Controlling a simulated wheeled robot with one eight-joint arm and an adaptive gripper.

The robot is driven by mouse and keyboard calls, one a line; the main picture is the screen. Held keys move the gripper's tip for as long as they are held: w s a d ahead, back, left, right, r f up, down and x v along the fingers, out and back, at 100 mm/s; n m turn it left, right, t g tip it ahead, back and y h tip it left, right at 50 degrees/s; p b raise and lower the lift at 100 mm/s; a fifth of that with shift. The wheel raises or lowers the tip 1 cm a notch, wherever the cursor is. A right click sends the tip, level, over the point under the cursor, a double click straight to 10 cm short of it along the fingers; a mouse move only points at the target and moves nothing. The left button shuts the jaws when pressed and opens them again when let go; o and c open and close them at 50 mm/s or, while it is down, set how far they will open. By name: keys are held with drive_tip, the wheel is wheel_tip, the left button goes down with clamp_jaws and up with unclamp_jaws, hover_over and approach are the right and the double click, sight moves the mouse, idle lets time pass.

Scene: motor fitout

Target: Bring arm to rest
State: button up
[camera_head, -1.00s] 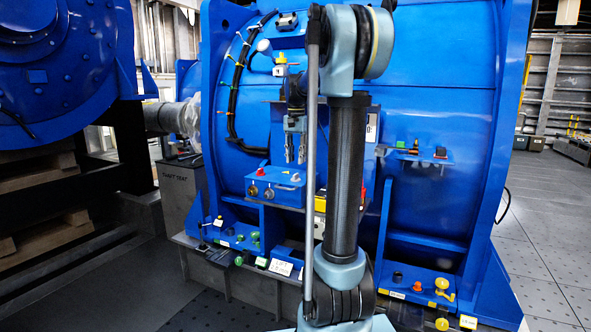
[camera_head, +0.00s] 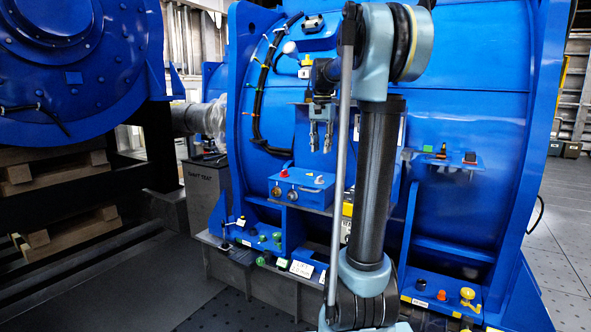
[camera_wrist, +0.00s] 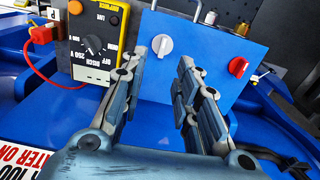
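My gripper (camera_head: 321,143) hangs with its fingers pointing down in front of the big blue motor housing (camera_head: 470,140). In the wrist view the two fingers (camera_wrist: 166,62) stand apart with nothing between them, so it is open and empty. Behind the fingers in the wrist view is a blue panel with a grey knob (camera_wrist: 162,45) and a red knob (camera_wrist: 238,67). I see no contact between the fingers and the panel. My arm covers part of the housing.
A small blue control box (camera_head: 302,190) sits below my gripper. A yellow meter (camera_wrist: 95,45) with a red lead (camera_wrist: 40,65) shows in the wrist view. A shelf with small parts (camera_head: 440,160) is at right. Dark floor (camera_head: 140,285) is clear at lower left.

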drive_tip(key=s+f+n+t, duration=0.1)
drive_tip(key=s+f+n, duration=0.2)
drive_tip(key=s+f, duration=1.1)
drive_tip(key=s+f+n+t, duration=0.1)
drive_tip(key=s+f+n, duration=0.3)
drive_tip(key=s+f, duration=1)
drive_tip(key=s, duration=0.5)
drive_tip(key=shift+s+a+f, duration=0.2)
drive_tip(key=shift+s, duration=0.2)
